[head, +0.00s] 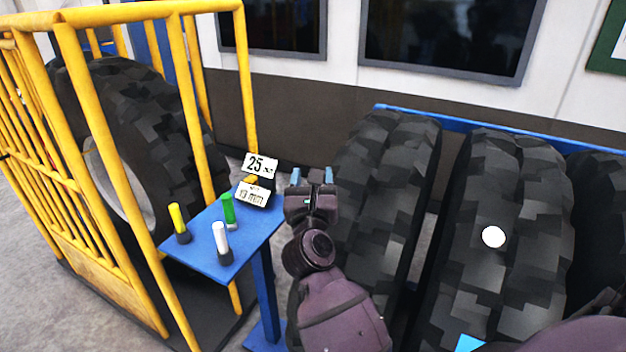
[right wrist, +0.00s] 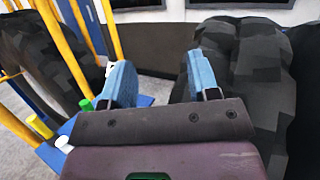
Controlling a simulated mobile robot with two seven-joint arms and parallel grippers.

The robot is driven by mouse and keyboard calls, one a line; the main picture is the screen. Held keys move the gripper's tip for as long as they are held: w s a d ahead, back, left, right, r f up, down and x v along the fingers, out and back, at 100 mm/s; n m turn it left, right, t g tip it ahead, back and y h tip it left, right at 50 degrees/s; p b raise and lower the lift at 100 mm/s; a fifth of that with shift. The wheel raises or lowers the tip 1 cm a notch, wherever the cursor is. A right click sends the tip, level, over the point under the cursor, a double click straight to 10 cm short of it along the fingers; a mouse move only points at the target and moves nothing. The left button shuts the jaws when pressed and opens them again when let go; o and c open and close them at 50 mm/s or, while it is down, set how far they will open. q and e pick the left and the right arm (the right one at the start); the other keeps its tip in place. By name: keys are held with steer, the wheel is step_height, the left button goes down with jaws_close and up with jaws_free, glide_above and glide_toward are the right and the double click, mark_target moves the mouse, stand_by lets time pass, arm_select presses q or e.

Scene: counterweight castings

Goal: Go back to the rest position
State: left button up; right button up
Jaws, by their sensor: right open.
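My right gripper (head: 312,176) is in the middle of the head view, its arm coming up from the bottom. Its two blue fingertips are apart with nothing between them. They also show spread and empty in the right wrist view (right wrist: 160,80). The gripper is just right of a small blue table (head: 195,250) in the picture and overlaps the left edge of a big black tyre (head: 385,170). I cannot tell its exact distance from them. My left gripper is not in view.
On the blue table stand yellow (head: 177,217), green (head: 228,207) and white (head: 220,238) pegs and number cards (head: 259,165). A yellow cage (head: 130,200) holds a tyre (head: 140,140) at left. Another tyre (head: 510,190) at right bears a white disc (head: 493,237).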

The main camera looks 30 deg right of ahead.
stand_by(0.5)
steer(key=a+r+n+t+y, duration=0.3)
steer(key=a+n+t+y, duration=0.35)
steer(key=n, duration=1.15)
step_height(320, 180, down, 9)
steer(key=a+n+g+y, duration=0.3)
steer(key=n+y, duration=0.4)
steer(key=n, duration=0.8)
steer(key=s+d+f+n+g, duration=0.1)
steer(key=s+f+n+g, duration=0.25)
steer(key=f, duration=0.45)
steer(key=s+d+f+n+g, duration=0.1)
steer(key=s+f+n+g, duration=0.1)
steer(key=s+f+n, duration=0.45)
steer(key=s+d+f+g+h, duration=0.1)
steer(key=s+d+f+g, duration=0.2)
steer(key=s+f, duration=0.8)
steer(key=shift+s+d+f+h, duration=0.3)
steer(key=shift+d+f+h, duration=0.05)
steer(key=shift+f, duration=0.2)
